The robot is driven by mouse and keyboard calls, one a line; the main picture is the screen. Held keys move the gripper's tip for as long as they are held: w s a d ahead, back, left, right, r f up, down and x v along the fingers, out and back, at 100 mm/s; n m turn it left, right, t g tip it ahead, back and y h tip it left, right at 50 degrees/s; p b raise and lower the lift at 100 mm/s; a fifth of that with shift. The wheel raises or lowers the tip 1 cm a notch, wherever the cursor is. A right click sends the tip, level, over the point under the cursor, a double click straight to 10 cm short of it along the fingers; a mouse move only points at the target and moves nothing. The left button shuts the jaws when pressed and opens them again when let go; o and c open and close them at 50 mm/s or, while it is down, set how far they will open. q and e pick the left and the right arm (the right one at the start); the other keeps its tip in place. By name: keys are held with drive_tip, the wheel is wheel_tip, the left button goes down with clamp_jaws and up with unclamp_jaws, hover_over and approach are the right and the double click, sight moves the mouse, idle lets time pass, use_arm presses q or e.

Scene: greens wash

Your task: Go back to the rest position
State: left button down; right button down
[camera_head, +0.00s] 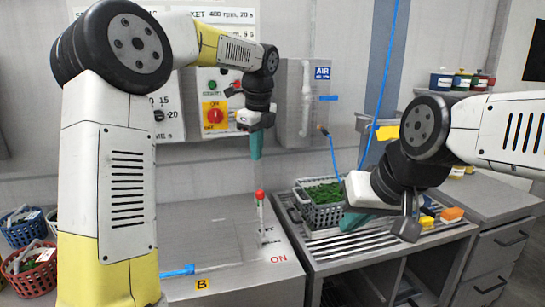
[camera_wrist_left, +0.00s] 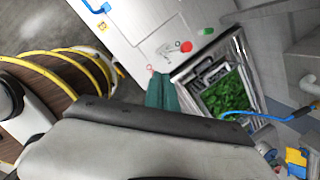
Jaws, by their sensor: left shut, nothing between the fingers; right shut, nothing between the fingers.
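My left gripper (camera_head: 256,146) hangs fingers down in front of the control panel, above the machine top (camera_head: 225,235). Its teal fingers are shut with nothing between them, and they also show in the left wrist view (camera_wrist_left: 161,92). My right gripper (camera_head: 355,222) is low over the slatted rack (camera_head: 365,240), just to the right of and in front of the grey basket of greens (camera_head: 322,214). It is shut and empty; my wrist partly hides it. The basket also shows in the left wrist view (camera_wrist_left: 222,88).
A red-knobbed lever (camera_head: 260,196) stands on the machine top beside the ON mark, below my left gripper. A blue handle (camera_head: 178,271) lies at its front. Blue (camera_head: 22,236) and red (camera_head: 36,278) baskets sit at left. Orange and yellow blocks (camera_head: 451,214) lie right of the rack.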

use_arm(q)
drive_tip(key=s+a+r+n+t+h, duration=0.1)
drive_tip(key=s+a+n, duration=0.3)
drive_tip(key=s+n, duration=0.35)
drive_tip(key=s+a+r+n+t, duration=0.1)
drive_tip(key=s+a+n, duration=0.2)
drive_tip(key=s+n, duration=0.45)
drive_tip(key=s+a+f+n+t+h, duration=0.1)
drive_tip(key=s+f+n, duration=0.2)
drive_tip(key=s, duration=0.3)
drive_tip(key=s+a+f+n, duration=0.1)
drive_tip(key=s+f+n, duration=0.1)
drive_tip(key=s+n, duration=0.3)
drive_tip(key=shift+s+a+f+n+t+h, duration=0.3)
drive_tip(key=shift+s+f+n+t+h, duration=0.1)
drive_tip(key=shift+s, duration=0.6)
